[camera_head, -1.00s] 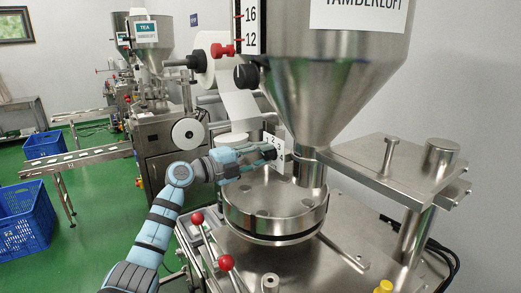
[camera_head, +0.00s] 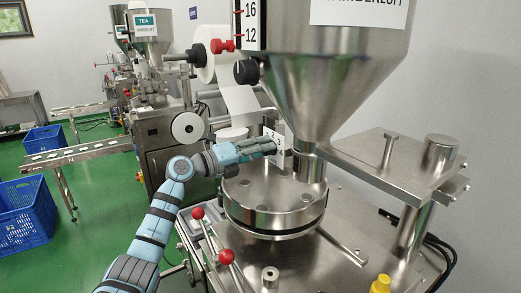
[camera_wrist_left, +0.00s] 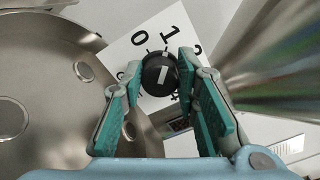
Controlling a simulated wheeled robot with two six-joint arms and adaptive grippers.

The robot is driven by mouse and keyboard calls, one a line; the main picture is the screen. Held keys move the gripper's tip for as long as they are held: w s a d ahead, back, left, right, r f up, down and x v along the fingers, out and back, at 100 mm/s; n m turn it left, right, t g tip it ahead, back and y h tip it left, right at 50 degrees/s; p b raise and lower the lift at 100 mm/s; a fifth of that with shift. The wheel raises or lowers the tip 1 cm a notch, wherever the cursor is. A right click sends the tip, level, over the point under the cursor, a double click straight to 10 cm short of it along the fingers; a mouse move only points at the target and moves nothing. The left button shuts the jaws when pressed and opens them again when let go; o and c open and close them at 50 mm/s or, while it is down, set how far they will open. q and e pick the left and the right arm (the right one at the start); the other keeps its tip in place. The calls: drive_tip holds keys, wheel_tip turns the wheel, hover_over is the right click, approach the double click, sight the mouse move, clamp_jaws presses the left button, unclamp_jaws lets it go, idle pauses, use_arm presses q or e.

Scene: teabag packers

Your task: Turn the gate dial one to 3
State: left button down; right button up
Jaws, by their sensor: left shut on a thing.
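The gate dial (camera_wrist_left: 157,84) is a round black knob with a white pointer mark, on a white numbered plate (camera_wrist_left: 120,50). In the left wrist view the pointer stands nearly upright, and some numerals are partly hidden. My left gripper (camera_wrist_left: 159,92) has its teal fingers on either side of the dial and is shut on it. In the head view my left gripper (camera_head: 270,146) reaches the numbered plate (camera_head: 278,135) beneath the steel hopper (camera_head: 325,90); the dial is hidden there by the fingers. My right gripper is not in view.
A round steel turntable (camera_head: 273,205) lies just below the left gripper. Two red-knobbed levers (camera_head: 226,257) stand in front. Blue crates (camera_head: 25,215) stand on the green floor at left.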

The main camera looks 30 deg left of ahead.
use_arm(q)
drive_tip(key=shift+f, duration=0.2)
drive_tip(key=c, duration=1.2)
unclamp_jaws()
drive_tip(key=shift+r, duration=0.1)
drive_tip(key=shift+c, duration=0.2)
drive_tip(key=v, duration=1.2)
drive_tip(key=shift+w, duration=0.1)
drive_tip(key=shift+a, duration=0.1)
